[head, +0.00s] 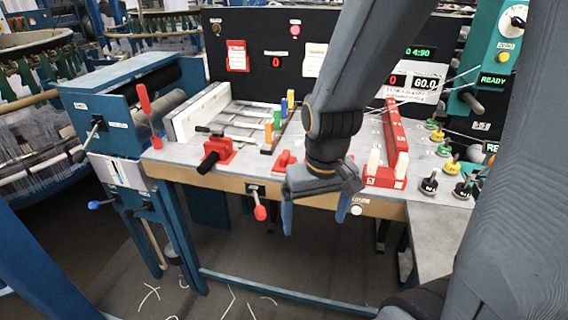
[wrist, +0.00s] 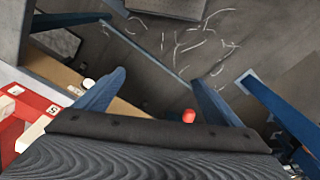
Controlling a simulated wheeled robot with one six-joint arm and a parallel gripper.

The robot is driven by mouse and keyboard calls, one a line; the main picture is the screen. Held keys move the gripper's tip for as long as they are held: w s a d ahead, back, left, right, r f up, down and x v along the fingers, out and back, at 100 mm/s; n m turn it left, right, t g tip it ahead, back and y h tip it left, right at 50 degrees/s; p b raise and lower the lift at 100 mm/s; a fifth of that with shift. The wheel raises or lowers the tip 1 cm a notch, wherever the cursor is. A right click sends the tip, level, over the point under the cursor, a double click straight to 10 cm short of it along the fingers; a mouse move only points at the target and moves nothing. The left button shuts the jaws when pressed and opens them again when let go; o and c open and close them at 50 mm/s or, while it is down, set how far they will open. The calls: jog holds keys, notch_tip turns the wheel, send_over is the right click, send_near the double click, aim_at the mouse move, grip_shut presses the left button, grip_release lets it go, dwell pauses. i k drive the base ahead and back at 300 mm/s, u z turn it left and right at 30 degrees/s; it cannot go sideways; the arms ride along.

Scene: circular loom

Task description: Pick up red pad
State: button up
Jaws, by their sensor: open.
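My gripper (head: 315,214) hangs fingers down in front of the table's front edge, open and empty.
The grey table (head: 255,172) has a wooden front edge, with a red-knobbed lever (head: 260,212) hanging below. A red clamp (head: 216,152) and coloured blocks (head: 277,121) stand left. A long red bar (head: 395,128) and weights (head: 461,190) are right. Floor below is mostly open.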

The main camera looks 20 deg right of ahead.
aim_at(284, 159)
jog(key=z, duration=0.1)
jog(key=k, duration=1)
jog(key=u, duration=1.15)
jog(key=i, duration=1.3)
jog(key=z, duration=0.95)
jog(key=i, duration=0.6)
jog(key=z, duration=0.55)
